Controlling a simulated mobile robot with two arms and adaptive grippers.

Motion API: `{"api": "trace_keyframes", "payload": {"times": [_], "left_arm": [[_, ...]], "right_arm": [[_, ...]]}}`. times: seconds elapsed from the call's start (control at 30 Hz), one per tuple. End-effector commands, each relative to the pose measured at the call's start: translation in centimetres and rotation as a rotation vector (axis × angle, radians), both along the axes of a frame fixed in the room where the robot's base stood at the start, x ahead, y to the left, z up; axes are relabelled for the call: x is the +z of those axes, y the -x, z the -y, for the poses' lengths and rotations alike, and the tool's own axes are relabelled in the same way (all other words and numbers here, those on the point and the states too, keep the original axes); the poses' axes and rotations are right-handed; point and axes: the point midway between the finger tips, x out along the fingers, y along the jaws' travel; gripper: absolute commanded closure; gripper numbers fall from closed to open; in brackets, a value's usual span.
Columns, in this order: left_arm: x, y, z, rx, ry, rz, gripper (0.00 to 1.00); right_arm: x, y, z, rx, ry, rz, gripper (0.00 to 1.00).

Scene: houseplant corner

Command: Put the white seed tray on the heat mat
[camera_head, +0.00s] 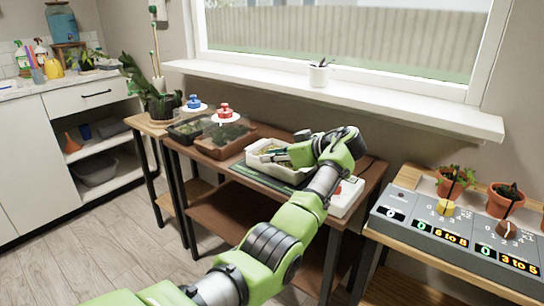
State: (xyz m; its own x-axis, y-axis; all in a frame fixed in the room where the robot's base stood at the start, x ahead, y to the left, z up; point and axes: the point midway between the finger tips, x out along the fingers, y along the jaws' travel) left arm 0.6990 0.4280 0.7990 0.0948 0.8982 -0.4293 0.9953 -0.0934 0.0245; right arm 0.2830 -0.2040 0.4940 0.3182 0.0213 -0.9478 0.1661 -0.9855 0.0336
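The white seed tray (254,162) is on the middle table, with dark and greenish contents. A flat dark green mat (262,181), which looks like the heat mat, shows as a strip along the tray's near side. I cannot tell whether the tray rests on it or is just above it. My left gripper (278,153) reaches over the tray's right part, its fingers at or just above the tray. The wrist hides the tray's right end, and I cannot see whether the fingers are closed on it. My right gripper is not in view.
A white box with a red button (346,196) sits right of the mat. A brown tray with a clear cover (222,143) and a dark tray (187,131) stand to the left. A grey control panel (455,238) and potted plants (506,198) occupy the right table.

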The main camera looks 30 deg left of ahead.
Motion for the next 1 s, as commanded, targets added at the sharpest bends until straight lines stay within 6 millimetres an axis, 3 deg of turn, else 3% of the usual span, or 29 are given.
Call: {"api": "trace_keyframes", "payload": {"times": [0.17,0.3,0.7,1.0], "left_arm": [[0.3,0.0,0.0,0.0,0.0,0.001,0.79],[1.7,0.0,0.2,-0.001,0.0,0.0,0.79],[5.2,0.7,8.2,-0.005,0.001,0.001,0.79],[6.4,1.1,10.7,0.0,0.001,0.001,0.79]], "right_arm": [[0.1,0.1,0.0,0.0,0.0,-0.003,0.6],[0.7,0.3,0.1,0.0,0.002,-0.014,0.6],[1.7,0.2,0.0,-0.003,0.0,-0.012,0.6],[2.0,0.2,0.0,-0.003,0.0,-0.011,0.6]]}}
